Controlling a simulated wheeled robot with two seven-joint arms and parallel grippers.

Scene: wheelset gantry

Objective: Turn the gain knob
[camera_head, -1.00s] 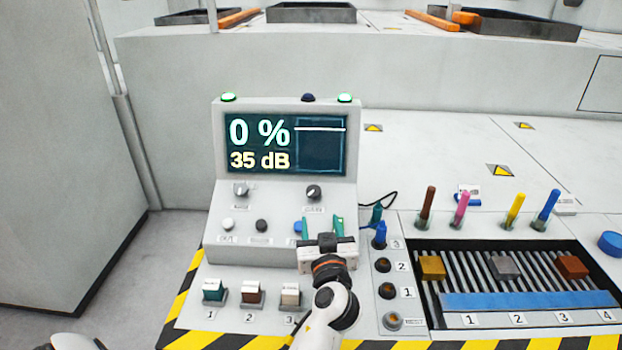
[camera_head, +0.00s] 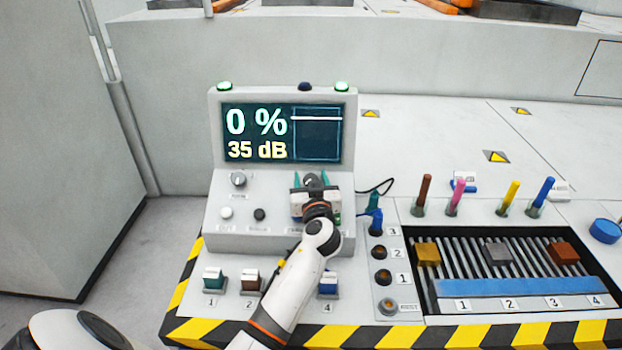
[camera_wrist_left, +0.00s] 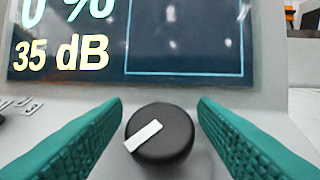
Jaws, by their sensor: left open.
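The gain knob is the right one of two knobs under the screen. In the left wrist view the black knob (camera_wrist_left: 160,136) with a white pointer bar sits between my two green fingers, with a gap on each side. The pointer slants from lower left to upper right. In the head view my left gripper (camera_head: 311,180) is open around the knob (camera_head: 313,181), which it partly hides. The screen (camera_head: 282,133) reads 0 % and 35 dB, and also shows in the left wrist view (camera_wrist_left: 185,35). My right gripper is not in view.
A second knob (camera_head: 238,179) is left on the console, above a white button (camera_head: 226,213) and a black button (camera_head: 259,214). A slotted tray (camera_head: 430,289) and upright colored handles are to the right.

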